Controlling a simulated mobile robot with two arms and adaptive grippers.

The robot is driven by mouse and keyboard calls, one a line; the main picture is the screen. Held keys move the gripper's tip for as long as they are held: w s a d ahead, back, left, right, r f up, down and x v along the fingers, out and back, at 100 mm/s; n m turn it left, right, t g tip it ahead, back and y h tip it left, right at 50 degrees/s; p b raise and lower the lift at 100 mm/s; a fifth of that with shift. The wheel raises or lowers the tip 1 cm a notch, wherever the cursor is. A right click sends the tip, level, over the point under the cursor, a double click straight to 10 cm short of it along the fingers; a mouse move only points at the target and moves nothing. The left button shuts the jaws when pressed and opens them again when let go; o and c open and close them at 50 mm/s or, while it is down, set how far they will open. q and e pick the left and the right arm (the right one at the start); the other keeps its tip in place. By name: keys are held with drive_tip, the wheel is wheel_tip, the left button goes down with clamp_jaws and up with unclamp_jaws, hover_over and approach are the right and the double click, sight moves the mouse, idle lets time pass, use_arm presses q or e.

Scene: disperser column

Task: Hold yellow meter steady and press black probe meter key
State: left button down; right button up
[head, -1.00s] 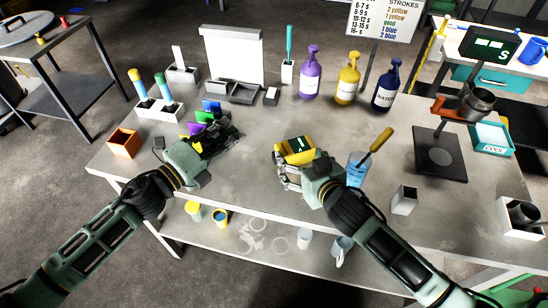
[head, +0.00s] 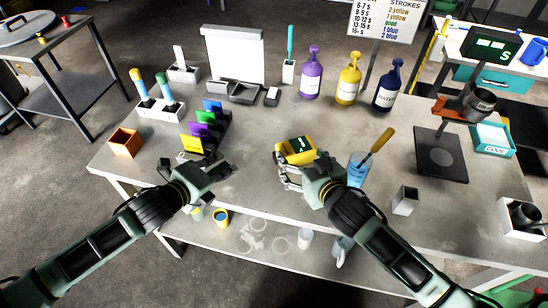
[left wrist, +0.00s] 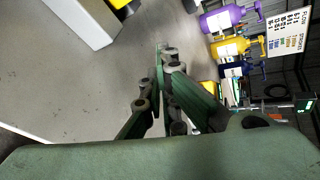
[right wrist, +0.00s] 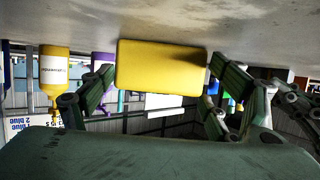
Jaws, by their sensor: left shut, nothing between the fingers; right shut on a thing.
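The yellow meter (head: 296,151) has a dark display with lit green characters. It is in my right gripper (head: 283,169), over the front middle of the table. In the right wrist view, the meter's plain yellow side (right wrist: 160,68) sits between the fingers. The black key cannot be made out in any view. My left gripper (head: 226,170) is shut and empty, left of the meter and apart from it, near the table's front edge. Its closed fingers also show in the left wrist view (left wrist: 164,50).
A rack of coloured cards (head: 203,130) stands behind my left gripper. A blue beaker (head: 357,170) with a yellow-handled tool stands close right of my right gripper. Purple (head: 311,80), yellow (head: 347,84) and dark blue (head: 386,90) bottles stand at the back. Bare tabletop lies between the grippers.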

use_arm(q)
drive_tip(key=shift+w+d, duration=0.4)
drive_tip(key=shift+d, duration=1)
drive_tip(key=shift+w+d, duration=0.35)
drive_tip(key=shift+d, duration=1.1)
drive_tip(key=shift+w+d, duration=0.4)
drive_tip(key=shift+d, duration=1)
drive_tip(key=shift+d, duration=0.1)
drive_tip(key=shift+w+d, duration=0.1)
drive_tip(key=shift+d, duration=0.2)
drive_tip(key=shift+w+d, duration=0.15)
drive_tip(key=shift+d, duration=0.4)
drive_tip(key=shift+a, duration=0.15)
drive_tip(key=shift+s+a, duration=0.3)
drive_tip(key=shift+a, duration=0.5)
drive_tip(key=shift+s+a, duration=0.2)
drive_tip(key=shift+a, duration=0.6)
drive_tip(key=shift+s+a, duration=0.25)
drive_tip(key=shift+a, duration=0.6)
drive_tip(key=shift+s+a, duration=0.2)
drive_tip(key=shift+a, duration=0.6)
